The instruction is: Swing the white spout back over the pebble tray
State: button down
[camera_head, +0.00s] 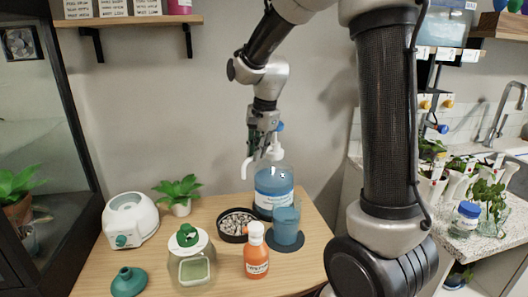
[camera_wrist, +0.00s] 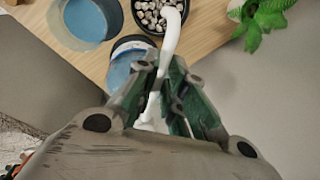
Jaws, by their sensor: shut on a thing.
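The white spout (camera_head: 246,169) comes off the pump top of a blue bottle (camera_head: 272,188) and bends down at its tip. My gripper (camera_head: 257,153) is at the pump top, shut on the spout. In the wrist view the spout (camera_wrist: 171,37) runs between the green fingers of my gripper (camera_wrist: 163,75). The round dark pebble tray (camera_head: 237,241) stands on the table just left of the bottle. In the wrist view the spout's tip overlaps the right part of the pebble tray (camera_wrist: 135,14). The exact height of the tip above the pebbles is hard to tell.
A blue cup (camera_head: 286,229) stands on a dark coaster (camera_head: 285,249) in front of the bottle. An orange bottle (camera_head: 256,262), a glass jar (camera_head: 194,262), a green funnel (camera_head: 129,282), a white appliance (camera_head: 131,219) and a potted plant (camera_head: 180,193) share the table. The wall is close behind.

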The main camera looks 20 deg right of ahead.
jog(key=shift+w+a+m, duration=0.35)
jog(key=shift+w+m, duration=0.4)
jog(key=shift+m, duration=0.25)
jog(key=c, duration=1.5)
grip_release()
notch_tip(320, 180, up, 12)
jog(key=s, duration=0.2)
jog(key=shift+d, duration=0.35)
jog(key=shift+f, duration=0.1)
